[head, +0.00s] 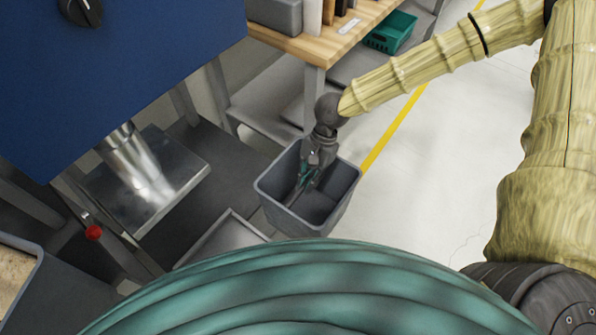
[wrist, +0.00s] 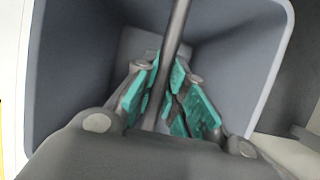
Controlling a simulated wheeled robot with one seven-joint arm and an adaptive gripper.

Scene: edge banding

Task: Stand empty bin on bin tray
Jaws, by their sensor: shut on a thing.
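The empty grey bin (head: 283,217) is upright near the middle of the head view, and its inside fills most of the wrist view (wrist: 235,60). My gripper (head: 306,178) reaches into the bin's mouth. In the wrist view its green-padded fingers (wrist: 170,100) are closed around a thin grey bar (wrist: 178,30) that crosses the bin's opening. A shallow grey tray with a raised rim (head: 222,243), seemingly the bin tray, lies just left of the bin. Its near part is hidden by my green body. Whether the bin's bottom touches anything cannot be told.
A wooden-topped bench (head: 335,38) with grey legs stands behind the bin. A green basket (head: 391,32) sits beyond it. A blue machine panel (head: 110,70) and a metal pipe on a plate (head: 140,165) are at left. Pale floor with a yellow line (head: 392,130) is open at right.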

